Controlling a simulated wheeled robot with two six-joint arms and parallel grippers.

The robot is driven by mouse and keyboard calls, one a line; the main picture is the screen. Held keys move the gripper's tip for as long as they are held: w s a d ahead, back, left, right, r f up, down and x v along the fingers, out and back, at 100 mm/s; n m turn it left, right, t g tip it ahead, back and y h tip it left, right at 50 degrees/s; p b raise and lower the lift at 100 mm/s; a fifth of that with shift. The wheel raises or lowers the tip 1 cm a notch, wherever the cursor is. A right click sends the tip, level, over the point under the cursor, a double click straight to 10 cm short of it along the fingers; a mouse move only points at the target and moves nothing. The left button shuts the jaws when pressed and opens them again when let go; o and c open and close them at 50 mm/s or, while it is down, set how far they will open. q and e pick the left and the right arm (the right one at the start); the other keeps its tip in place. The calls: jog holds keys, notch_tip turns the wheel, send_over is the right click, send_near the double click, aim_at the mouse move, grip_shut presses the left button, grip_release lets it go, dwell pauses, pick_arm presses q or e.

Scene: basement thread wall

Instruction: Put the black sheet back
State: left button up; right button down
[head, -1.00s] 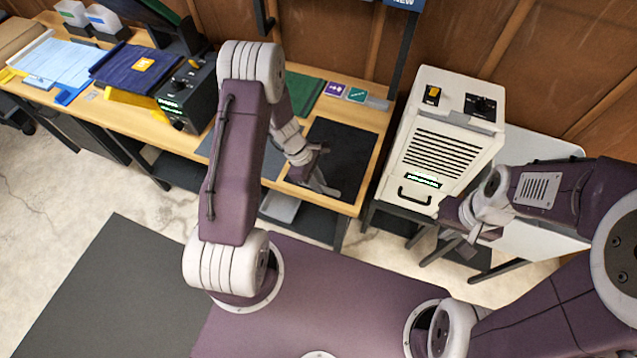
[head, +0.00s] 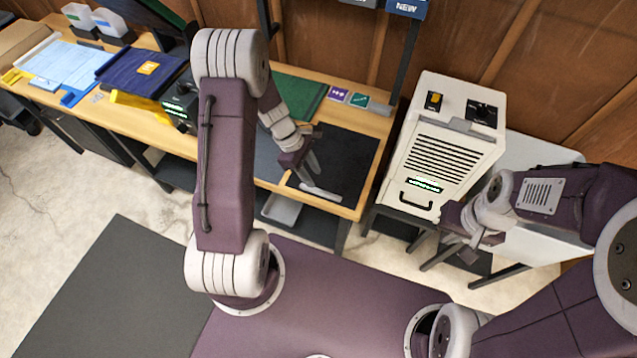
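A black sheet (head: 352,158) lies flat at the right end of the wooden bench (head: 368,120). My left gripper (head: 328,184) is over the left and front part of this sheet, its fingers spread apart with nothing visible between them. I cannot tell whether the fingertips touch the sheet. My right gripper (head: 466,250) is in front of the beige machine's lower right side, away from the sheet; its fingers are small and dark, and their opening is unclear.
A dark grey-blue sheet (head: 266,160) lies left of the black one, partly behind my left arm. A green mat (head: 302,97) and purple and green cards (head: 340,95) lie behind. The beige machine (head: 445,150) stands right of the bench. A blue folded cloth (head: 140,68) lies further left.

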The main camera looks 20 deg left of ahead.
pick_arm(q)
jog(key=s+d+r+m+t+y, duration=0.1)
jog(key=s+r+m+y, duration=0.3)
jog(key=s+r+m, duration=0.6)
jog(key=r+m, duration=0.1)
jog(key=m, duration=0.6)
jog(key=shift+s, duration=0.4)
jog(key=shift+f, duration=0.1)
